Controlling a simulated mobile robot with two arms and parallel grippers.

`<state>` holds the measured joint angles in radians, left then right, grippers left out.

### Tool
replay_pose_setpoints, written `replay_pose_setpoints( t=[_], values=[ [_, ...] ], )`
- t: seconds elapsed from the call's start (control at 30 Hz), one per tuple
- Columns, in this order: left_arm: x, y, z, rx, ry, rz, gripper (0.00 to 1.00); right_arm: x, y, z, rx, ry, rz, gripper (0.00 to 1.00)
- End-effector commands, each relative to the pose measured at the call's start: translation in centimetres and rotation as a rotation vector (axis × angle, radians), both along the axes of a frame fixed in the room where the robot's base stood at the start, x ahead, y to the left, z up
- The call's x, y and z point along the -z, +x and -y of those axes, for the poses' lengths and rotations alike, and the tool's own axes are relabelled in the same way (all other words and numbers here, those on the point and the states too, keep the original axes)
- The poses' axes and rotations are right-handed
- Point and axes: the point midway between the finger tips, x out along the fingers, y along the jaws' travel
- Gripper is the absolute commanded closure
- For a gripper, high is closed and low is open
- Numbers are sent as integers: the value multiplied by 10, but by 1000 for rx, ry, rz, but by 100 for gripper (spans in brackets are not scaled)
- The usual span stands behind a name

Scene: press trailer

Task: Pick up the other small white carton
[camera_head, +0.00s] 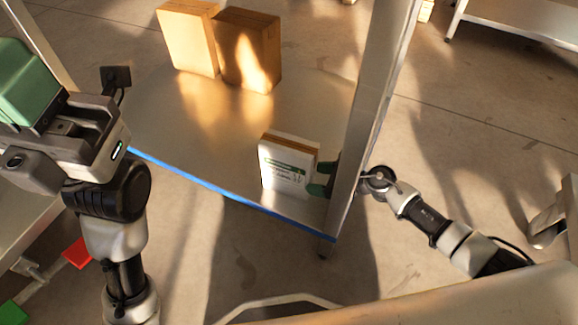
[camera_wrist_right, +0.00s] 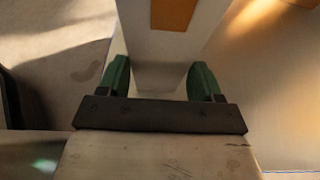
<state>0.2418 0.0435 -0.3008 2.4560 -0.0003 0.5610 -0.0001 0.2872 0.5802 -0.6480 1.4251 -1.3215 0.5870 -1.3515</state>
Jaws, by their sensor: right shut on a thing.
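The small white carton (camera_head: 285,168), with a brown top and a green-marked label, is upright at the front right of the shelf, just behind its blue edge. My right gripper (camera_head: 320,180) reaches it from the right, past the grey post, and is shut on its right end. In the right wrist view the green fingers of this gripper (camera_wrist_right: 160,80) lie on either side of the pale carton (camera_wrist_right: 165,50). I cannot tell whether its base touches the shelf. My left gripper (camera_head: 60,115) is at the upper left, away from the carton; its jaw opening is unclear.
The grey shelf (camera_head: 190,130) has a blue front edge. Two brown cartons (camera_head: 188,38) (camera_head: 249,50) stand at its back. A grey post (camera_head: 372,110) rises at the shelf's right corner, close beside my right gripper. The middle and left of the shelf are clear.

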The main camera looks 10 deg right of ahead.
Motion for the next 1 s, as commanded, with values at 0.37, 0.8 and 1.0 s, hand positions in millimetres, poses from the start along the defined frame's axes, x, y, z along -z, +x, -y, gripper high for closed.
replay_pose_setpoints(
  t=[0.37, 0.8, 1.0],
  values=[
    [-3, 0, 0, 0, -2, 2, 100, -8, 2, 0, 1, 5, 6, 99],
    [9, 6, -2, 3, -5, -80, 100, -40, 2, 0, 1, 5, 6, 99],
    [13, 7, -2, 4, -7, -95, 100, -39, -9, 18, 4, 3, 3, 99]
  ],
)
